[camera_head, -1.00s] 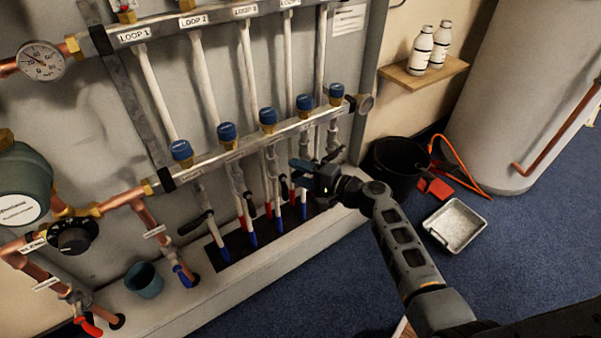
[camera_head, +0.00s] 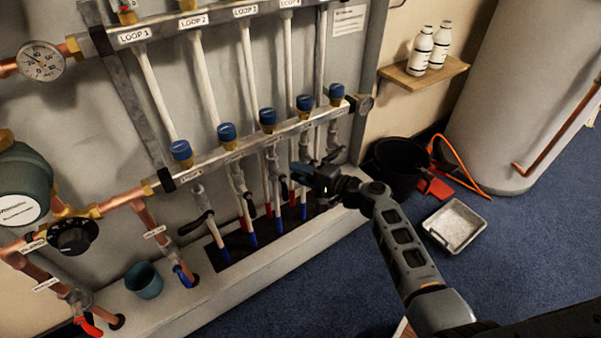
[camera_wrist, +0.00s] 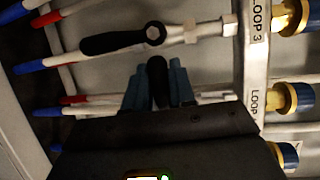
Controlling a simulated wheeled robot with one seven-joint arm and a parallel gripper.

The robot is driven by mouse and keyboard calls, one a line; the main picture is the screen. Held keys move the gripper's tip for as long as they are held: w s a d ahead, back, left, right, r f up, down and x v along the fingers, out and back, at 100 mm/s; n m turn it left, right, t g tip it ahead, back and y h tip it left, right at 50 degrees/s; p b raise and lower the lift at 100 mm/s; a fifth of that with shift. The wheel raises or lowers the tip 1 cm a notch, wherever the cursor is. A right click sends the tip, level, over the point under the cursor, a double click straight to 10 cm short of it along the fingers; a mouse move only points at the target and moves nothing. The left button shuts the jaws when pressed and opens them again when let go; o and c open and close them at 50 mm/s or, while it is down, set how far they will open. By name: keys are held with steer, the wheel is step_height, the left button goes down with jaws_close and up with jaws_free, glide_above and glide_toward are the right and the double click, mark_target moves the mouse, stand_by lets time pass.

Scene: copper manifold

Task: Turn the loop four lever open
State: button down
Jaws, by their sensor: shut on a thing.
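The loop four lever (camera_wrist: 157,68) shows in the wrist view as a black handle between my two blue fingers. My gripper (camera_wrist: 158,88) is shut on it. The handle's end shows between the fingertips and stands across the line of the pipes; its pivot is hidden behind the gripper body. In the head view my gripper (camera_head: 301,174) is in front of the pipes below the lower manifold bar and hides most of this lever. The loop 3 lever (camera_wrist: 112,42) is beside it in the wrist view, black and roughly along its pipe.
Blue-capped valves (camera_head: 267,120) line the lower manifold bar (camera_head: 245,146). Pipes with red and blue ends run close behind my gripper. A black bucket (camera_head: 397,165) and a pale tray (camera_head: 455,226) stand on the floor to the right. A shelf (camera_head: 424,72) holds two bottles.

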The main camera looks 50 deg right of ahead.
steer(key=shift+f, duration=0.15)
steer(key=s+d+f+n+g+h+b, duration=0.1)
steer(key=d+f+n+g+h+b, duration=0.2)
steer(key=n, duration=0.9)
steer(key=shift+s+d+f+g+h, duration=0.35)
steer(key=shift+d+f+h, duration=0.65)
steer(key=shift+h, duration=1.3)
steer(key=shift+n, duration=0.3)
steer(key=c, duration=1)
jaws_free()
steer(key=shift+c, duration=0.2)
steer(key=shift+w, duration=0.1)
